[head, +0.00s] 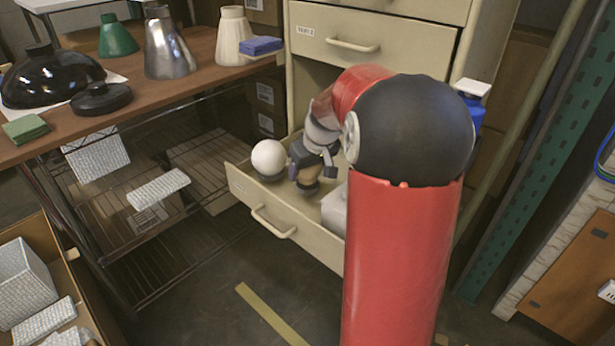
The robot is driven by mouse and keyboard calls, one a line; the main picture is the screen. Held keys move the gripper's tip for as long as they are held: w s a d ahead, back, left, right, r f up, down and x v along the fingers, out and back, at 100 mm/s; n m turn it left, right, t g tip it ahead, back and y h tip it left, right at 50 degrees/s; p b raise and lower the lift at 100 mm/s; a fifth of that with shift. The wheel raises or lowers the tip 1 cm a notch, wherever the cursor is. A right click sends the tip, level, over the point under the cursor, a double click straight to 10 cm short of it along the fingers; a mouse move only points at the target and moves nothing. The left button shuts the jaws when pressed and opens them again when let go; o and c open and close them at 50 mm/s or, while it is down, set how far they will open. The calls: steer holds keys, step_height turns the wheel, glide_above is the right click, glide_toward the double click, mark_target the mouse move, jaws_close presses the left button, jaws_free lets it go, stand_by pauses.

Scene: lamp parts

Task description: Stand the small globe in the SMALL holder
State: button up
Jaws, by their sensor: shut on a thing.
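My gripper (311,168) is inside the open drawer (292,218), pointing down, with its fingers shut on a small tan rounded thing (308,174), which looks like the small globe. The fingers and wrist hide much of it. A small dark holder (308,188) shows directly below it; I cannot tell whether the two touch. To the left, a larger white globe (269,156) sits upright on another dark holder (271,178) in the same drawer.
Drawer walls surround the gripper. A closed drawer (372,40) is above. A wooden shelf (190,85) with lampshades stands at left.

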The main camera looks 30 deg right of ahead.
mark_target(314, 167)
steer(key=shift+f+b, duration=1.1)
steer(key=shift+f, duration=0.05)
stand_by(2.3)
steer(key=o, duration=1)
steer(key=p+v, duration=0.1)
steer(key=v, duration=0.7)
steer(key=s+a+r+p, duration=0.2)
steer(key=s+a+r, duration=0.4)
steer(key=s+a, duration=0.5)
steer(key=shift+m+t, duration=0.5)
steer(key=s+a, duration=0.1)
steer(key=s, duration=0.3)
steer(key=s+a+f+p, duration=0.1)
steer(key=s+a, duration=0.1)
steer(key=s, duration=0.2)
steer(key=s+a+f+p, duration=0.1)
steer(key=s+a, duration=0.1)
steer(key=s, duration=0.2)
steer(key=shift+s, duration=0.3)
